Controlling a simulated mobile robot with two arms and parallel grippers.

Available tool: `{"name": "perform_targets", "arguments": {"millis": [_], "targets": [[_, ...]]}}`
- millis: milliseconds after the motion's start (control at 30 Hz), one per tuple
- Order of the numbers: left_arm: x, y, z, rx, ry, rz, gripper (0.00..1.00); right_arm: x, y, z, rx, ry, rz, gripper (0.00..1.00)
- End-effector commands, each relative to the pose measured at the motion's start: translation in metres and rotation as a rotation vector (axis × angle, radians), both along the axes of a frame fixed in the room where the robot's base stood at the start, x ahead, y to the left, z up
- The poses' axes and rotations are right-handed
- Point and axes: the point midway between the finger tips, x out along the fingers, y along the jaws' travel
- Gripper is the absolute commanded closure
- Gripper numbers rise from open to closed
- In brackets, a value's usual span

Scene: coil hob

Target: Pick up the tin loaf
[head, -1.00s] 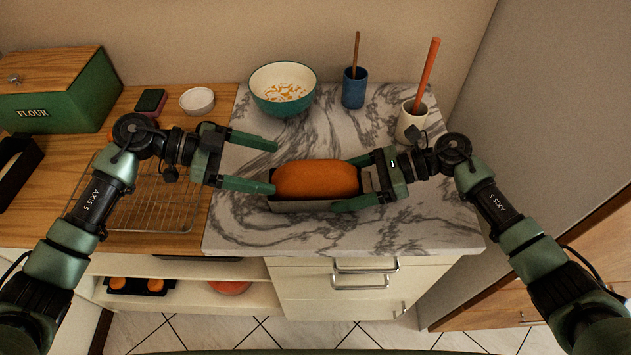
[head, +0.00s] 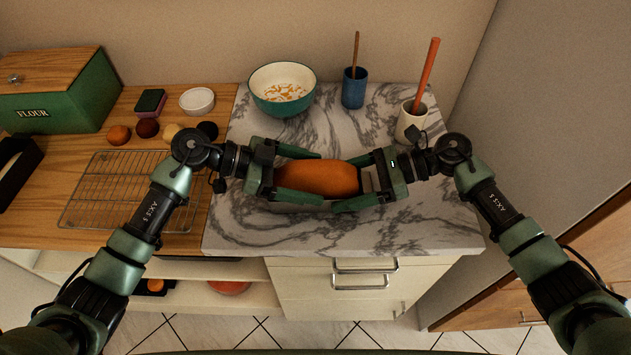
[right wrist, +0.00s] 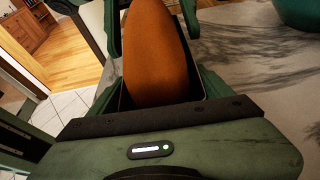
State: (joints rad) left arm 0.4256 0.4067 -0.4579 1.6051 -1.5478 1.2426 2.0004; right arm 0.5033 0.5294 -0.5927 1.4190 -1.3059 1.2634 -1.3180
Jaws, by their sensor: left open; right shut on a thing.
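The tin loaf (head: 325,177) is an orange-brown loaf in a grey metal tin (head: 297,207) on the marble worktop. My right gripper (head: 350,186) is shut on the right end of the tin, one finger along each long side. In the right wrist view the loaf (right wrist: 155,60) lies lengthwise between the green fingers. I cannot tell whether the left fingers touch the tin.
A green bowl (head: 282,105), a blue cup (head: 354,92) and a white pot (head: 410,128) stand behind on the marble (head: 330,235). A wire rack (head: 110,185), several small balls and a green flour box (head: 60,95) are on the wood at left.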

Motion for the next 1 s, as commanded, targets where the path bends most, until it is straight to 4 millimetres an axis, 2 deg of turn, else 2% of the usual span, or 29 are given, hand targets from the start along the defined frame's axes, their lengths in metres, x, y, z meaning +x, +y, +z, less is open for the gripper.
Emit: {"name": "perform_targets", "arguments": {"millis": [33,300,533,633,1000], "targets": [[0.000,0.000,0.000,0.000,0.000,0.000,0.23,0.000,0.000,0.001,0.003,-0.001,0.000,0.67],[0.000,0.000,0.000,0.000,0.000,0.000,0.97,0.000,0.000,0.001,0.003,-0.001,0.000,0.67],[0.000,0.000,0.003,-0.002,-0.002,0.000,0.97,0.000,0.000,0.001,0.002,-0.001,0.000,0.67],[0.001,0.000,0.011,-0.002,-0.005,0.000,0.97,0.000,0.000,0.001,0.002,-0.001,0.000,0.67],[0.001,0.000,0.081,-0.001,-0.007,-0.001,0.97,0.000,0.000,0.001,0.002,-0.001,0.000,0.67]]}}
